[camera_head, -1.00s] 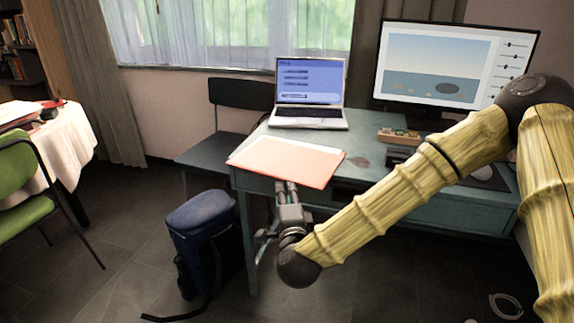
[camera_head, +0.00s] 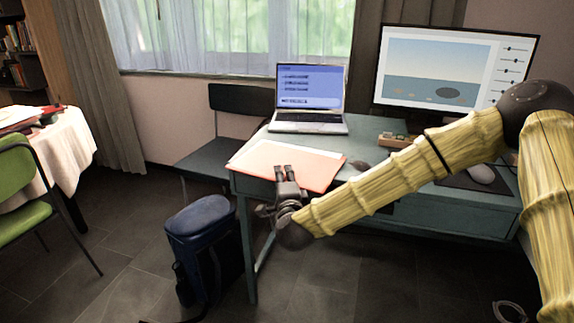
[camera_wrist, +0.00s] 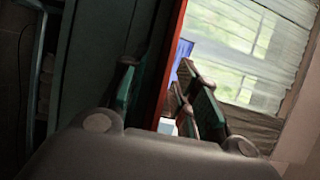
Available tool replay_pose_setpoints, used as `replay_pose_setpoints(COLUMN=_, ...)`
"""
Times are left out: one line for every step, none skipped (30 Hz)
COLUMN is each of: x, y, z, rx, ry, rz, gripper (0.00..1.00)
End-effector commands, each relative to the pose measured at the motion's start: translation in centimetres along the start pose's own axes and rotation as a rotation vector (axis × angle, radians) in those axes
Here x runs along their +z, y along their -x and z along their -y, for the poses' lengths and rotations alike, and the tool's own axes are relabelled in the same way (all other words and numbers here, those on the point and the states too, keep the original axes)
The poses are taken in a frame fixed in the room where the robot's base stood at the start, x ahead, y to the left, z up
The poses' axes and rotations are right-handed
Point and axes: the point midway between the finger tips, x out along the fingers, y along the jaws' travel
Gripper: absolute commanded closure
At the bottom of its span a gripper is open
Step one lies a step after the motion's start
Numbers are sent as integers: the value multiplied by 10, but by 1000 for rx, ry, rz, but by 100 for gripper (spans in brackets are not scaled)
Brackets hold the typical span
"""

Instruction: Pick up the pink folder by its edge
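The pink folder (camera_head: 318,171) lies on the front left of the green desk (camera_head: 376,130), with white paper showing along its far left edge. My gripper (camera_head: 283,171) is at the folder's front edge, its fingertips overlapping the folder in the head view. In the wrist view the folder shows edge-on as a red strip (camera_wrist: 172,60) between the two spread fingers of my gripper (camera_wrist: 158,88). The gripper is open, with gaps visible beside the strip. Contact with the folder cannot be told.
A laptop (camera_head: 310,98) stands open behind the folder. A monitor (camera_head: 440,66), a small tray (camera_head: 400,141) and a mouse (camera_head: 481,174) are farther right. A blue backpack (camera_head: 205,245) stands on the floor left of the desk, and a chair (camera_head: 225,150) is behind it.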

Motion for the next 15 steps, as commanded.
replay_pose_setpoints(x=0, y=-1, z=0, rx=0, ry=0, rz=0, gripper=70)
replay_pose_setpoints(x=0, y=-1, z=0, rx=0, ry=0, rz=0, gripper=70)
replay_pose_setpoints(x=0, y=-1, z=0, rx=0, ry=0, rz=0, gripper=70)
replay_pose_setpoints(x=0, y=-1, z=0, rx=0, ry=0, rz=0, gripper=70)
replay_pose_setpoints(x=0, y=-1, z=0, rx=0, ry=0, rz=0, gripper=70)
replay_pose_setpoints(x=0, y=-1, z=0, rx=0, ry=0, rz=0, gripper=70)
replay_pose_setpoints(x=0, y=-1, z=0, rx=0, ry=0, rz=0, gripper=71)
replay_pose_setpoints(x=0, y=-1, z=0, rx=0, ry=0, rz=0, gripper=77)
replay_pose_setpoints(x=0, y=-1, z=0, rx=0, ry=0, rz=0, gripper=84)
replay_pose_setpoints(x=0, y=-1, z=0, rx=0, ry=0, rz=0, gripper=90)
replay_pose_setpoints(x=0, y=-1, z=0, rx=0, ry=0, rz=0, gripper=95)
replay_pose_setpoints(x=0, y=-1, z=0, rx=0, ry=0, rz=0, gripper=100)
replay_pose_setpoints(x=0, y=-1, z=0, rx=0, ry=0, rz=0, gripper=100)
replay_pose_setpoints(x=0, y=-1, z=0, rx=0, ry=0, rz=0, gripper=100)
replay_pose_setpoints(x=0, y=-1, z=0, rx=0, ry=0, rz=0, gripper=100)
